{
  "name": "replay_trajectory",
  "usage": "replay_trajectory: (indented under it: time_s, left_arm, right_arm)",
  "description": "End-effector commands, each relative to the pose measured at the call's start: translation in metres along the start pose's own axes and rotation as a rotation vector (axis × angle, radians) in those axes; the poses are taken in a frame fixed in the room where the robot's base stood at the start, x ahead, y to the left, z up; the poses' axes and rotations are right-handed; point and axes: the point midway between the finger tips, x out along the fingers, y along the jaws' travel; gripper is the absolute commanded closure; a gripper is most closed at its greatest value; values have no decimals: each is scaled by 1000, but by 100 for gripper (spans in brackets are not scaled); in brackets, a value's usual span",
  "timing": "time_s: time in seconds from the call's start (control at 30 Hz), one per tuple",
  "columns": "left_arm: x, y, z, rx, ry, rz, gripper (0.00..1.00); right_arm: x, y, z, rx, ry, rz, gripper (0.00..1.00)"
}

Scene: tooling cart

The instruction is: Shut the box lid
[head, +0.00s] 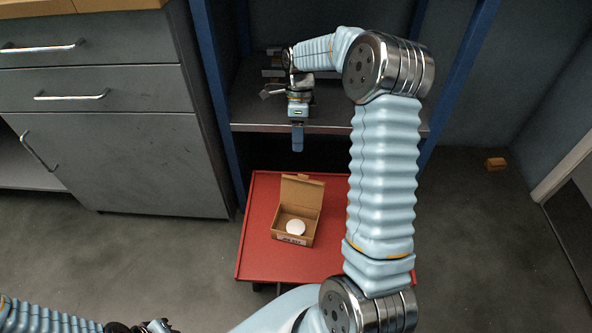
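A small brown cardboard box (280,238) sits on the red cart top (258,262). Its lid (302,194) is open and stands up at the back. A white round object (296,227) is inside the box. My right gripper (297,150) hangs pointing down, beyond the lid in the picture and apart from it. Its fingers overlap from this angle, so I cannot tell whether they are open or shut. My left arm lies along the bottom left edge. Part of its gripper (158,326) shows at the frame's edge, with the fingertips cut off or unclear.
A dark shelf (245,127) with blue posts stands behind the cart, with items on it behind my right wrist. A grey drawer cabinet (130,150) is at the left. My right arm hides the cart's right side. A small orange-brown block (496,164) lies on the floor.

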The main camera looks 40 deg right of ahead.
Motion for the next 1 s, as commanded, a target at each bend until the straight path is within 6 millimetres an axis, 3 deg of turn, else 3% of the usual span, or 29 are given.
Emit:
replay_trajectory:
  time_s: [0.2, 0.4, 0.6, 0.87, 1.0]
  left_arm:
    - [7, -5, -1, -3, 3, -3, 100]
    - [9, -7, -2, -4, 5, -5, 100]
    - [10, -8, -2, -5, 6, -5, 100]
    - [11, -8, -2, -5, 6, -6, 100]
    - [11, -8, -2, -5, 6, -5, 100]
  right_arm:
    - [55, 0, 0, -2, 0, 4, 69]
    - [89, 0, 0, -3, 0, 2, 69]
    - [105, 1, 0, -3, 1, 4, 69]
    - [110, 2, 1, -5, 0, 9, 69]
    - [108, 1, 1, -5, 0, 6, 89]
